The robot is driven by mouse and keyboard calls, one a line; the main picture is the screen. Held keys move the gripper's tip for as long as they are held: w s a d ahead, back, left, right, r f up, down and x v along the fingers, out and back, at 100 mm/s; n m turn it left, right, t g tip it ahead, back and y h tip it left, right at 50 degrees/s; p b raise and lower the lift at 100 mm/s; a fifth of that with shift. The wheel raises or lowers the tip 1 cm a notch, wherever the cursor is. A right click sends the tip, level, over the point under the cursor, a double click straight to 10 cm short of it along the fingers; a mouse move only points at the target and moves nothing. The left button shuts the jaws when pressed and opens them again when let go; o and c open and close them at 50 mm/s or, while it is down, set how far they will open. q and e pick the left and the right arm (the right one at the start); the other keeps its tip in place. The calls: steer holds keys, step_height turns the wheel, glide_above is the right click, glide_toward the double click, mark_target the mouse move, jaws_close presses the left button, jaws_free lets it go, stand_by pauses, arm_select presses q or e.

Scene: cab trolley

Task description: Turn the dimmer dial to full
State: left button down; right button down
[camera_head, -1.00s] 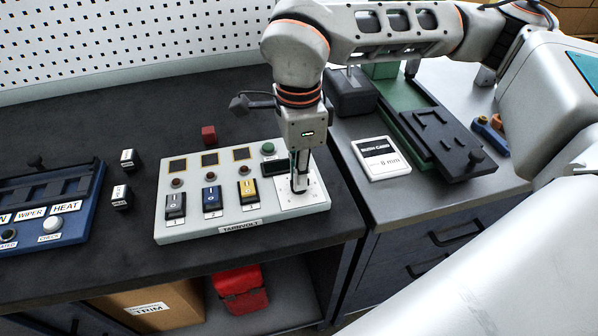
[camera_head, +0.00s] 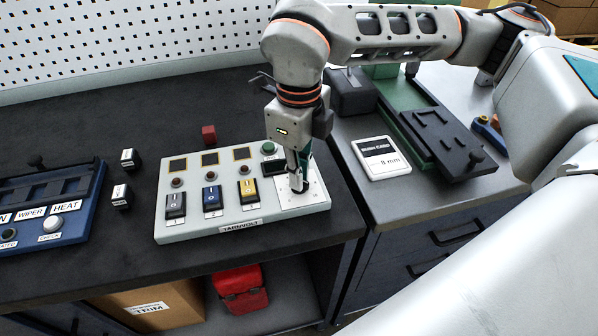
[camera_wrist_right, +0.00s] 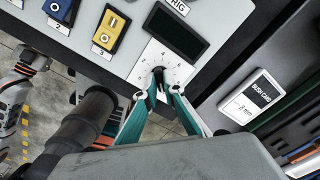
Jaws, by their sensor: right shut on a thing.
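The pale TARNVOLT panel (camera_head: 190,228) lies on the dark bench. Its white dial plate (camera_head: 316,198) is at the right end, under my right gripper (camera_head: 299,186). In the right wrist view, the right gripper (camera_wrist_right: 159,84) points at the numbered plate (camera_wrist_right: 178,70), and its fingertips are closed around the small dark dimmer dial (camera_wrist_right: 158,71). The fingers hide most of the dial, so its pointer cannot be read. My left gripper is in neither view.
The panel also carries black, blue (camera_head: 212,199) and yellow (camera_head: 248,191) rocker switches, a dark display and a green button (camera_head: 268,147). A red block (camera_head: 208,133) stands behind. A BUSH CARD (camera_head: 381,158) lies on the right bench. A blue panel (camera_head: 75,228) sits at left.

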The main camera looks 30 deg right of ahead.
stand_by(0.4)
steer(key=c, duration=2.2)
jaws_free()
steer(key=shift+o, duration=0.2)
steer(key=shift+m, duration=0.3)
step_height(320, 180, up, 12)
